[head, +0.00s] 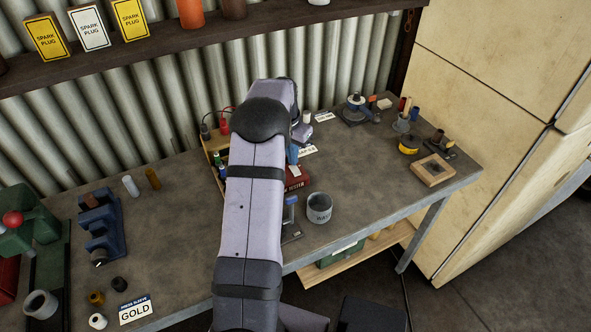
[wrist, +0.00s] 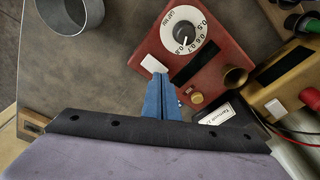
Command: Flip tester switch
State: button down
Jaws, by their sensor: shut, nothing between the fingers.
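The red tester box (wrist: 203,50) fills the upper middle of the wrist view. It has a white numbered dial (wrist: 188,36) with a black knob, a dark slot, a brass socket (wrist: 235,77) and a small brass knob (wrist: 196,98). A white piece (wrist: 154,63) shows at its edge, just beyond my fingertips; I cannot tell whether it is the switch. My gripper (wrist: 160,82) has blue fingers, shut and empty, over the tester's near edge; contact is unclear. In the head view, the tester (head: 297,178) is partly hidden behind my arm, and my blue fingers (head: 292,154) show above it.
A grey cup (head: 319,208) stands right of my arm, near the bench's front edge. A wooden stand with red and black terminals (head: 222,126) is behind the tester. A blue vise-like fixture (head: 98,222) is at left. Bare bench (head: 365,165) lies right of the tester.

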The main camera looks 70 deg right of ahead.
jog(key=shift+a+f+b, duration=0.1)
jog(key=shift+f+b, duration=0.35)
jog(key=shift+f, duration=0.4)
dwell(0.4)
notch_tip(320, 180, up, 7)
jog(key=p, duration=0.5)
dwell(0.5)
dwell(0.3)
